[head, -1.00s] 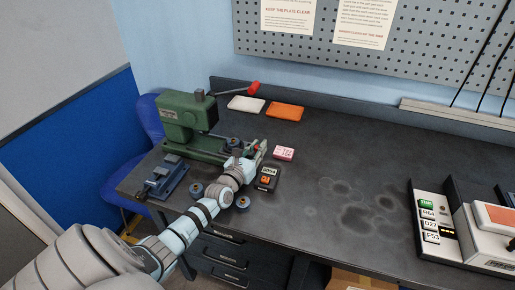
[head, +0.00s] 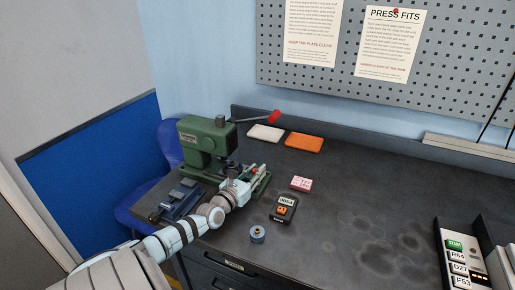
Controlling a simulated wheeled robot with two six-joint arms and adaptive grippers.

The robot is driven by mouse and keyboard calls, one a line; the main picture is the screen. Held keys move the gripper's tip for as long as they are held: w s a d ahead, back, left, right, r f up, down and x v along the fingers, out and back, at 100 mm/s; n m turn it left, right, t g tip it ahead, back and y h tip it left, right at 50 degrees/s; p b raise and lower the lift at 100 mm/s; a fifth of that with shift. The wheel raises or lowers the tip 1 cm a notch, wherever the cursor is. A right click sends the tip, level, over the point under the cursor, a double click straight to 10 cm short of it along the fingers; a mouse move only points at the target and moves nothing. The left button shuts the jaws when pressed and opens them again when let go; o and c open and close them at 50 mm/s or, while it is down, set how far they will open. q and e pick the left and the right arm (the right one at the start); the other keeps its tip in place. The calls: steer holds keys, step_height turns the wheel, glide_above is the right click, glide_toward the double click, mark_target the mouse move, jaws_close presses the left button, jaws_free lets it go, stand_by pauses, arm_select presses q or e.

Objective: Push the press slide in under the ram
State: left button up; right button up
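The green arbor press (head: 203,143) stands at the back left of the bench, with a red-knobbed lever. A dark round part (head: 231,168) sits directly below or very near the ram, at the inner end of the press slide (head: 262,184). The slide is largely hidden by my gripper. My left gripper (head: 245,184) is at the front of the press, over the slide, seemingly against it or close behind the round part. Its fingers are too small and overlapped to read. My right gripper is not in view.
A blue vise (head: 181,201) stands left of my arm. A blue round part (head: 257,234), a dark meter (head: 284,209) and a pink box (head: 301,183) lie right of it. White (head: 264,132) and orange (head: 304,143) pads lie behind. The bench's middle is clear.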

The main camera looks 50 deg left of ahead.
arm_select(q)
steer(key=shift+o, duration=1)
steer(key=shift+a, duration=0.1)
steer(key=shift+r, duration=0.15)
step_height(320, 180, up, 10)
steer(key=shift+f, duration=0.1)
